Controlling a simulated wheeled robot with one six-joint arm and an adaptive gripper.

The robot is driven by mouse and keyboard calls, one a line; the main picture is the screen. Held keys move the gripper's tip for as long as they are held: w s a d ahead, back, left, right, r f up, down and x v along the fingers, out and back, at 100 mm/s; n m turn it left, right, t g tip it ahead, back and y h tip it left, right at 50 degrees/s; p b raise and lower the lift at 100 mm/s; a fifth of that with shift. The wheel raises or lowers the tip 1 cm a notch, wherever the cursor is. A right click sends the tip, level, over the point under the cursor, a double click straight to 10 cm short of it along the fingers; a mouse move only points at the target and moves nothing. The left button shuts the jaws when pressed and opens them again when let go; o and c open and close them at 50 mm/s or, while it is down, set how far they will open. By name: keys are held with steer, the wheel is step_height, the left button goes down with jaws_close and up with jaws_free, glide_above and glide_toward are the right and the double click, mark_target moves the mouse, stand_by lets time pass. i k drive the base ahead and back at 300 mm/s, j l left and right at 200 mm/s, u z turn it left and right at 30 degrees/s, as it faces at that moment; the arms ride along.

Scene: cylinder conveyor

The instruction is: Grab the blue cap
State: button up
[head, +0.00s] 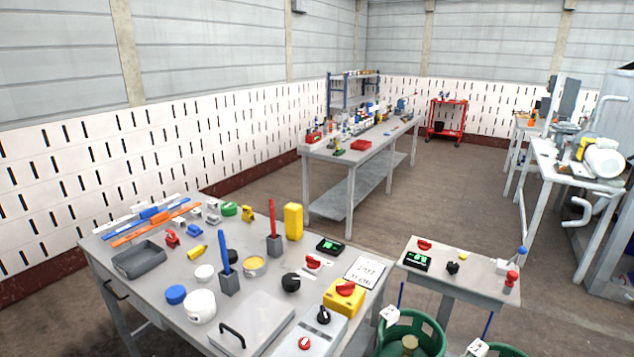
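A round blue cap (176,294) lies on the near grey table (150,268), toward its front left part. It is low and disc-shaped. A white round jar (200,308) stands just to its right and slightly nearer, close to the cap. I cannot tell whether the two touch. My gripper is not in view.
Behind the cap are a white round lid (204,273) and a grey tray (139,260). A blue upright stick in a grey block (229,282) stands to the right. A grey plate with a black handle (253,322) lies in front. Green cylinders (411,330) stand at right.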

mark_target(176, 295)
steer(key=j+u, duration=0.15)
steer(key=j, duration=0.4)
steer(key=j+u, duration=0.15)
steer(key=j, duration=0.45)
steer(key=i+j+u, duration=0.15)
steer(key=j, duration=0.4)
steer(key=j+u, duration=0.15)
steer(key=j, duration=0.4)
